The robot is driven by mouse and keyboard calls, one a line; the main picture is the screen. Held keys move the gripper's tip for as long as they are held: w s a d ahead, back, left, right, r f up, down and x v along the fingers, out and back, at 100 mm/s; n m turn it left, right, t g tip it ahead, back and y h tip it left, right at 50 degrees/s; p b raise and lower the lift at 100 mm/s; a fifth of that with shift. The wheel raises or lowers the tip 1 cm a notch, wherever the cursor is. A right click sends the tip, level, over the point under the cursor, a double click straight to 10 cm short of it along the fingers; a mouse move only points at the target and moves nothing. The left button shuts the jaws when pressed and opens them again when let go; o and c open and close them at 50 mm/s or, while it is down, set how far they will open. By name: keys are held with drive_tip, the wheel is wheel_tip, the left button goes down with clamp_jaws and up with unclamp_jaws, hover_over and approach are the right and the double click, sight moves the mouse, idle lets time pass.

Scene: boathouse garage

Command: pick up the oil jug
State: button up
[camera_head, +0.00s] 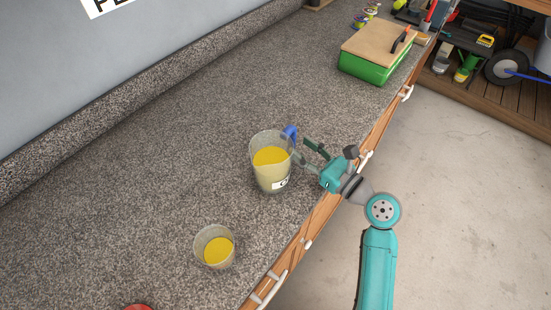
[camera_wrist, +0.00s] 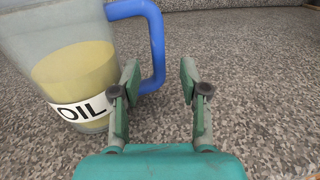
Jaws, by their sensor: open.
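The oil jug (camera_head: 271,170) is a clear jug with yellow oil, a white label and a blue handle. It stands upright on the speckled counter (camera_head: 170,150) near the front edge. In the wrist view the jug (camera_wrist: 75,70) fills the upper left, its label reads "OIL", and its blue handle (camera_wrist: 157,45) points right. My gripper (camera_head: 308,153) is at the jug's right side, beside the handle. In the wrist view my gripper (camera_wrist: 160,78) is open, and the handle's lower part reaches toward the space between the fingers, nearer the left finger. Nothing is held.
A smaller clear cup (camera_head: 214,246) with yellow liquid stands nearer on the counter. A green box (camera_head: 368,68) with a wooden board (camera_head: 378,42) on top is at the far end. A red object (camera_head: 139,307) shows at the bottom edge. The counter behind the jug is clear.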

drive_tip(key=x, duration=0.4)
drive_tip(key=shift+a+f, duration=0.15)
drive_tip(key=shift+a, duration=0.05)
clamp_jaws()
